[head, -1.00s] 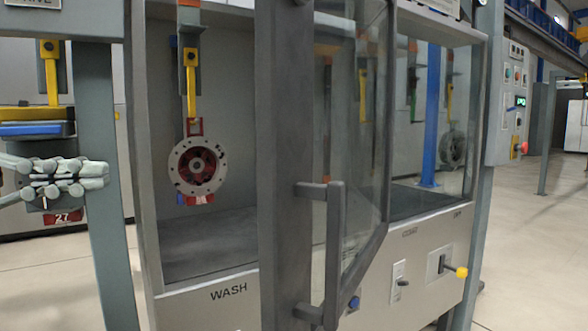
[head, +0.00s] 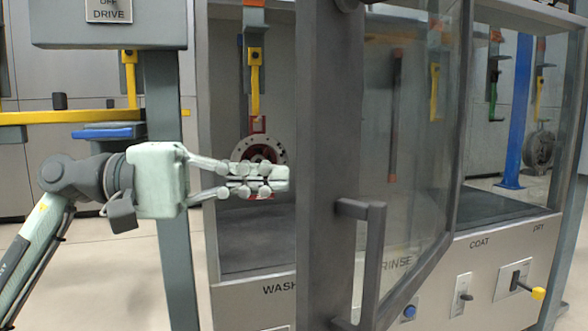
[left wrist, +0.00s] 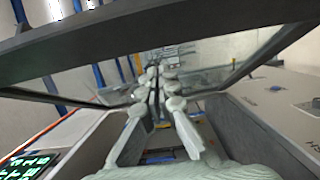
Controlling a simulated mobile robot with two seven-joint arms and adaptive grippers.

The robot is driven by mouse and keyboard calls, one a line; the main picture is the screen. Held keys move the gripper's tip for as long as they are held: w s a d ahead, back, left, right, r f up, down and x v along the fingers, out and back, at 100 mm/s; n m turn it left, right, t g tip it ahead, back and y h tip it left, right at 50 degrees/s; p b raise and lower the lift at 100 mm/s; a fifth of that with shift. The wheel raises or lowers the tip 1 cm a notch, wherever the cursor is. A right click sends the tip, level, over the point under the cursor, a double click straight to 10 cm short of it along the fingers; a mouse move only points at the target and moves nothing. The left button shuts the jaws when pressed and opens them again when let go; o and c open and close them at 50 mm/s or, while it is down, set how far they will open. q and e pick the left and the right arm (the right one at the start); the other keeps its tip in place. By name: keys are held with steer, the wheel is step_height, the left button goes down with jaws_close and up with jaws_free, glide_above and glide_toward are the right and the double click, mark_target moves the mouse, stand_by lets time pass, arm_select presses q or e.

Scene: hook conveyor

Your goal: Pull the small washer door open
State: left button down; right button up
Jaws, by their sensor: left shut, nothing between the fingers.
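The small washer door (head: 412,150) is a glass pane in a dark frame. It stands swung out from the washer cabinet, its free edge (head: 327,200) toward me and its far side at the right. A dark bar handle (head: 372,265) sits low on it. My left gripper (head: 270,181) is shut and empty, left of the free edge at mid-height, in front of the wash opening. Whether its tips touch the door is unclear. In the left wrist view my shut fingers (left wrist: 155,95) point toward the glass, under a dark frame bar (left wrist: 150,35). My right gripper is out of view.
A red-and-white flanged part (head: 258,150) hangs from a yellow hook in the wash bay, partly behind my gripper. A grey post (head: 170,270) stands left of the cabinet. A lever with a yellow knob (head: 538,293) and a blue button (head: 409,312) sit on the front panel.

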arm_select(q)
steer(key=shift+s+d+p, duration=0.45)
steer(key=shift+s+d, duration=0.9)
steer(key=shift+d, duration=0.3)
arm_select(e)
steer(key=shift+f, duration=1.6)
